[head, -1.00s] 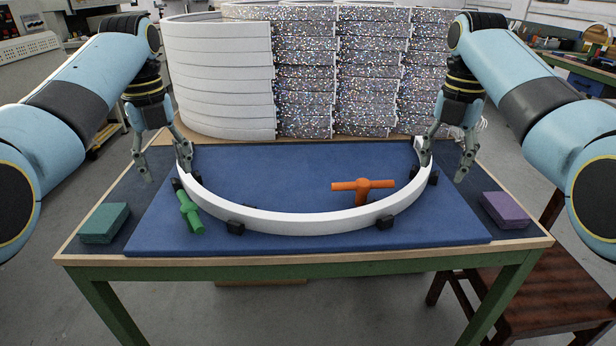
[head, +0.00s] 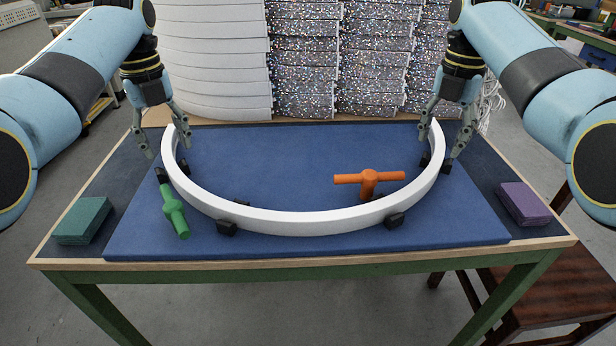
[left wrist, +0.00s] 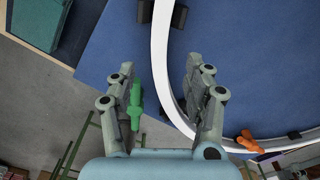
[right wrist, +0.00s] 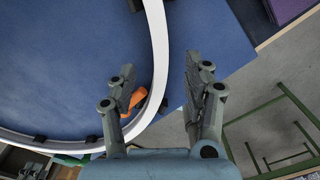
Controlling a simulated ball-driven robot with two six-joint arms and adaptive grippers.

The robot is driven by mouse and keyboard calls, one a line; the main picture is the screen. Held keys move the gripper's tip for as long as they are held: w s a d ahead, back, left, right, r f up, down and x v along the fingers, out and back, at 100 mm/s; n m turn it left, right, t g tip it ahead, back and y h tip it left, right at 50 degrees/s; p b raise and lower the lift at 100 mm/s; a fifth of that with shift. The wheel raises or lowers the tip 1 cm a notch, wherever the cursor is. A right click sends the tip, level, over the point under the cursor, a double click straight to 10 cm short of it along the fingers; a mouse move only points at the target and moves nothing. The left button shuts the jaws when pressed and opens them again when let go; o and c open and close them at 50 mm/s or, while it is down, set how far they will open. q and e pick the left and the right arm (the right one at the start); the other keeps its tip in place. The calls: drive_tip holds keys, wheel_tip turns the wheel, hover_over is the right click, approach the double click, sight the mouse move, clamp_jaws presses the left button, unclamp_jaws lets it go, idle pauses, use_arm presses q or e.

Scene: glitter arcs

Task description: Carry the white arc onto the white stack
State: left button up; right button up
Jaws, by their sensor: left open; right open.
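The white arc (head: 300,222) lies on small black blocks on the blue mat, curving toward me with its ends pointing to the back. My left gripper (head: 168,149) is open at its left end, and my right gripper (head: 437,154) is open at its right end. In the left wrist view the arc (left wrist: 160,50) runs between the open fingers (left wrist: 168,125). In the right wrist view the arc (right wrist: 160,45) also passes between the open fingers (right wrist: 158,112). Contact cannot be told. The white stack (head: 215,60) stands behind the table at left, its top cut off.
Glittery stacked arcs (head: 340,65) stand right of the white stack. An orange T-handled tool (head: 369,181) lies inside the curve; a green one (head: 174,212) is outside at left. A green block (head: 82,220) and a purple block (head: 524,204) flank the mat (head: 270,165). A brown stool (head: 530,285) is at right.

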sight(176, 172)
use_arm(q)
wheel_tip(176, 172, down, 9)
drive_tip(key=shift+r, duration=0.1)
use_arm(e)
wheel_tip(176, 172, down, 9)
drive_tip(key=shift+s+r, duration=0.1)
use_arm(q)
drive_tip(key=shift+s, duration=0.1)
clamp_jaws()
use_arm(e)
clamp_jaws()
drive_tip(key=shift+r, duration=0.1)
